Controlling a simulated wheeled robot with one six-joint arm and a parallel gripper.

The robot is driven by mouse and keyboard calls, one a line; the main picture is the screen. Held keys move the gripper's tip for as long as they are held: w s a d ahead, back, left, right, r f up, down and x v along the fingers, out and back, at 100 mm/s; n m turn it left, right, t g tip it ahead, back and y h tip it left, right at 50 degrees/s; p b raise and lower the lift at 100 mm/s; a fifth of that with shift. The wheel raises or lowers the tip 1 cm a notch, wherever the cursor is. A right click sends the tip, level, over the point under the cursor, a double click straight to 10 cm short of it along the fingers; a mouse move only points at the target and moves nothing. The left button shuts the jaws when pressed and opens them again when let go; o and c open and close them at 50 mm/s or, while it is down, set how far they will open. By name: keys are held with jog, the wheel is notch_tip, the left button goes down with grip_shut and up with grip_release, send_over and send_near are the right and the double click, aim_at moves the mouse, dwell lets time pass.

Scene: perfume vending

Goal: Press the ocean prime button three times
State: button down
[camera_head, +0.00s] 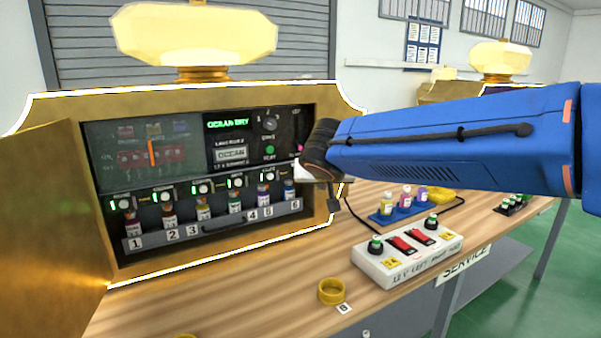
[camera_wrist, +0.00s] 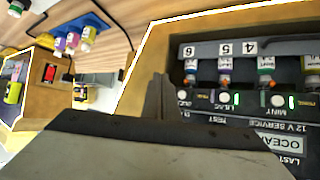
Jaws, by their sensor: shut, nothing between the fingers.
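The gold perfume machine (camera_head: 325,98) stands open at the front. Inside, a row of round white buttons (camera_head: 165,197) with small green lights sits above numbered bottles. Small labels lie beside the buttons; I cannot read which is ocean prime. A green display (camera_head: 227,124) reads "OCEAN DRY", above a plate (camera_head: 231,155) marked "OCEAN". My gripper (camera_head: 333,200) is at the machine's right edge, partly hidden by my wrist. In the wrist view my gripper (camera_wrist: 160,85) is shut and empty, and beside it a white button (camera_wrist: 277,101) is labelled "MINT". No contact with a button is visible.
The machine's gold door (camera_head: 55,215) hangs open at the left. A white control box (camera_head: 408,258) with switches, a yellow ring (camera_head: 332,291) and a blue rack (camera_head: 398,212) of small bottles stand on the wooden table (camera_head: 240,300). The table between machine and control box is mostly clear.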

jog(key=shift+w, duration=0.1)
jog(key=w+a, duration=0.5)
jog(key=w, duration=0.2)
dwell(0.4)
jog(key=shift+w, duration=0.1)
dwell(1.9)
jog(key=shift+w+a, duration=0.2)
jog(key=shift+w, duration=0.05)
jog(key=shift+w+a, duration=0.25)
jog(key=shift+w, duration=0.15)
dwell(0.9)
jog(key=shift+s, duration=0.1)
jog(key=shift+s+d, duration=0.5)
jog(key=shift+s, duration=0.15)
dwell(0.3)
jog(key=shift+s+d, duration=0.7)
jog(key=shift+s, duration=0.35)
jog(key=shift+s+d, duration=0.7)
jog(key=shift+s, duration=0.35)
